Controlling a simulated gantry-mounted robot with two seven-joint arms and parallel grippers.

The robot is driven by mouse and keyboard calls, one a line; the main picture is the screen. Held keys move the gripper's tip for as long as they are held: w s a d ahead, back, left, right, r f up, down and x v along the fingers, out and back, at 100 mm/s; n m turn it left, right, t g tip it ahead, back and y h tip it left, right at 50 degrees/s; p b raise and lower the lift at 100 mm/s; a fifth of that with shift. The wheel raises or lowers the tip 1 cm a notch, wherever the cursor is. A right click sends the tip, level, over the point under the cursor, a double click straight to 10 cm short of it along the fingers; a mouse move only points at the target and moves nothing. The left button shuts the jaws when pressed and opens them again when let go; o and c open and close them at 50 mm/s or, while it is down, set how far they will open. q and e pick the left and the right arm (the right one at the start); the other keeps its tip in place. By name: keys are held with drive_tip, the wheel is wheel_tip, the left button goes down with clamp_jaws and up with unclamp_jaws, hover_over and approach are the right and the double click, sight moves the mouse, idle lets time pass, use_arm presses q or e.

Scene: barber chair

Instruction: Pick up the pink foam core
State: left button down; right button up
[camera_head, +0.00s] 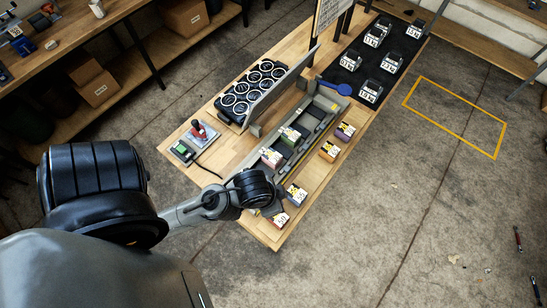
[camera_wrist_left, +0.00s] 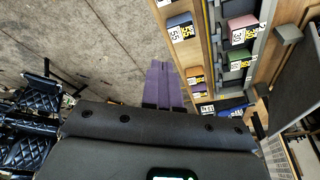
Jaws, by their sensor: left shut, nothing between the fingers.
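The pink foam core (camera_head: 270,158) is a small labelled block in the long grey tray (camera_head: 318,118) on the wooden table, next to a green block. It also shows in the left wrist view (camera_wrist_left: 243,37), upper right. My left gripper (camera_wrist_left: 158,66) has purple fingers, shut together with nothing between them. They point over the floor beside the table, left of the table edge and apart from the pink core. In the head view my left wrist is over the near end of the table and hides the fingers. My right gripper is in neither view.
A green block (camera_head: 289,135) is beside the pink one. Blue (camera_head: 296,194), red (camera_head: 280,220), orange (camera_head: 329,151) and purple (camera_head: 344,130) blocks stand along the table edge. A raised panel (camera_head: 278,86) borders the tray.

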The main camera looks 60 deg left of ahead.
use_arm(q)
drive_tip(key=c, duration=1.8)
unclamp_jaws()
drive_tip(key=o, duration=1.7)
